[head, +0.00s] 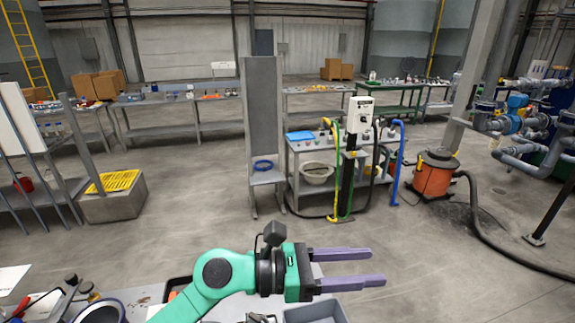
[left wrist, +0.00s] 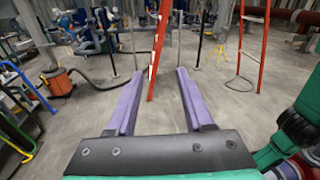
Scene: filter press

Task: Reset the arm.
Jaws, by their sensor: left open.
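My left arm (head: 212,282) is green and comes in from the bottom of the head view. It reaches out to the right above the near bench. My left gripper (head: 376,267) has two purple fingers, apart and parallel, pointing right, with nothing between them. In the left wrist view the left gripper (left wrist: 159,76) also shows open and empty, with its fingers over bare floor. My right gripper is not in view.
The near bench's grey bin (head: 318,312) lies below the gripper. A trolley (head: 330,150), an orange vacuum (head: 434,174) and its hose stand farther off. In the left wrist view a red-orange ladder (left wrist: 158,55) stands beyond the fingers. Open concrete floor lies between.

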